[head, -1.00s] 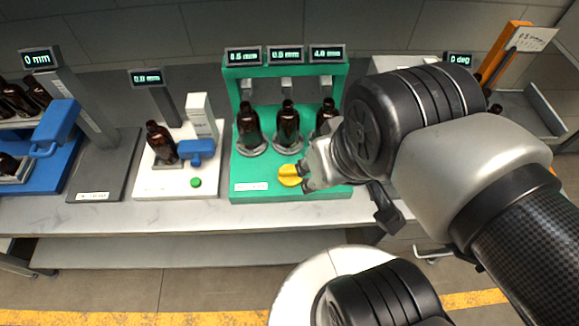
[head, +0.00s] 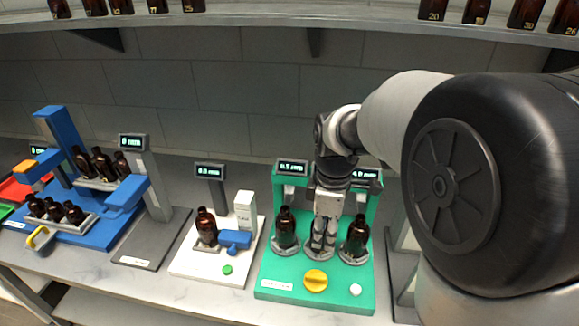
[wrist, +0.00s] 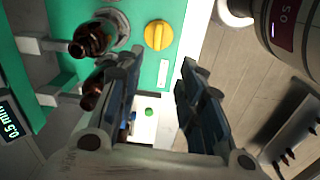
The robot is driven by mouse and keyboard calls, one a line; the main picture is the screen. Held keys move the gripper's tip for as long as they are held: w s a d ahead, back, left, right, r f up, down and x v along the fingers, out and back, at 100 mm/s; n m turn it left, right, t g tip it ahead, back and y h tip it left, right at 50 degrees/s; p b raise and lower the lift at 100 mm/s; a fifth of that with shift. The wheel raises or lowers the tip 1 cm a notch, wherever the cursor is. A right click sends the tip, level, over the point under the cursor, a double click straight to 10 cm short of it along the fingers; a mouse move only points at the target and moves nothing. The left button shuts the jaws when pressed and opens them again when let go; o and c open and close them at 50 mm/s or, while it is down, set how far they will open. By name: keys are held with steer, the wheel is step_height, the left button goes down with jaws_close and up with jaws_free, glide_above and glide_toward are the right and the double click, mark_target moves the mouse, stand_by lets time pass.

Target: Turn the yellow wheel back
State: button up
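The yellow wheel (head: 315,281) sits at the front of the green station (head: 275,284), its raised grip running roughly left to right in the head view. It also shows in the wrist view (wrist: 158,35), beyond the fingertips and apart from them. My gripper (head: 321,250) points down behind the wheel in the head view and hides the station's middle place. In the wrist view my gripper (wrist: 160,65) is open, with nothing between its fingers. A left amber bottle (head: 285,228) and a right amber bottle (head: 355,236) stand on round stands.
A white button (head: 356,290) is right of the wheel. A white station (head: 185,265) with a bottle, blue slide and green button (head: 227,269) stands to the left. Farther left is a blue station (head: 100,230). A bottle shelf (head: 330,20) crosses the top.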

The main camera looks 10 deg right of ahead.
steer(key=f+n, duration=0.1)
steer(key=f, duration=0.1)
steer(key=b, duration=0.4)
glide_toward(319, 276)
step_height(319, 276, down, 9)
steer(key=shift+w+r, duration=0.15)
steer(key=shift+r, duration=0.05)
steer(key=shift+c, duration=0.4)
jaws_close()
